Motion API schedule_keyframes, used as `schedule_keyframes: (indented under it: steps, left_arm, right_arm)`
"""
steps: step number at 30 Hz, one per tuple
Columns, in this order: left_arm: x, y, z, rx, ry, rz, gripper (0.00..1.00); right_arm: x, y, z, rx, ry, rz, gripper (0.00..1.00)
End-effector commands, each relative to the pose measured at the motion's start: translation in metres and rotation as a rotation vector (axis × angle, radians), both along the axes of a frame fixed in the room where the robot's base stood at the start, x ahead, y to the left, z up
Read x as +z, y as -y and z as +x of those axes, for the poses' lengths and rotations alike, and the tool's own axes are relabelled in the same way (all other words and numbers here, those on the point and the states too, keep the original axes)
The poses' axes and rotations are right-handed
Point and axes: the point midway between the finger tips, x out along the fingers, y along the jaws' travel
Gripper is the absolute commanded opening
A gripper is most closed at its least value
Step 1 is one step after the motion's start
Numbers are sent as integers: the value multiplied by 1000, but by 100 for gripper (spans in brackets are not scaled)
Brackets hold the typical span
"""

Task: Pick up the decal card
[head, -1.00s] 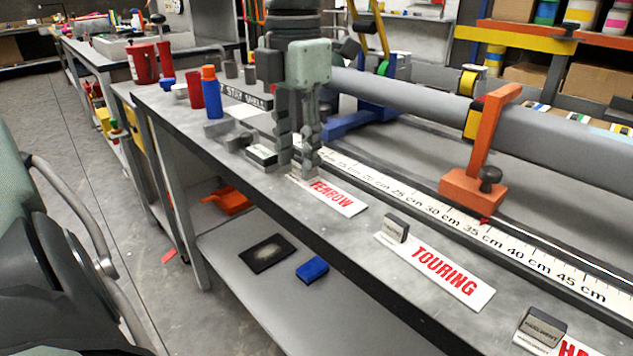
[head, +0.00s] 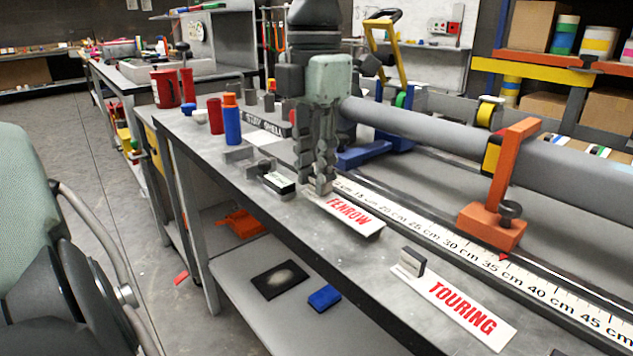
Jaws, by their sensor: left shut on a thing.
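The white decal card with red FENROW lettering (head: 358,218) is at the front edge of the grey bench. My left gripper (head: 313,188) points down and is shut on the card's far-left end. A dark shadow shows under the card's near edge, so it is slightly raised or tilted off the bench top. A second white card lettered TOURING (head: 468,312) lies flat nearer the camera, with a small grey block (head: 412,261) on its left end. My right gripper is not in view.
A small dark block with a white label (head: 279,184) sits just left of my gripper. Red (head: 215,116) and blue (head: 232,122) cylinders stand farther back. An orange clamp (head: 500,205), a long grey tube (head: 430,124) and a ruler (head: 470,250) run along the right.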

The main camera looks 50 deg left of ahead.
Motion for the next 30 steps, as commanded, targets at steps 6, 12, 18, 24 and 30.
schedule_keyframes:
  steps: [6,12,18,24,30]
  left_arm:
    - [33,-5,-19,-1,7,-2,9]
    - [59,-18,-61,-1,8,-2,9]
    - [78,-27,-93,0,5,-1,9]
    - [88,-32,-109,-1,1,-1,9]
    - [89,-33,-113,-1,-1,-1,9]
  right_arm:
    - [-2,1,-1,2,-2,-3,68]
    - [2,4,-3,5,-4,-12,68]
    - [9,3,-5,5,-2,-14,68]
    - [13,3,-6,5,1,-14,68]
    - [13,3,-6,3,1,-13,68]
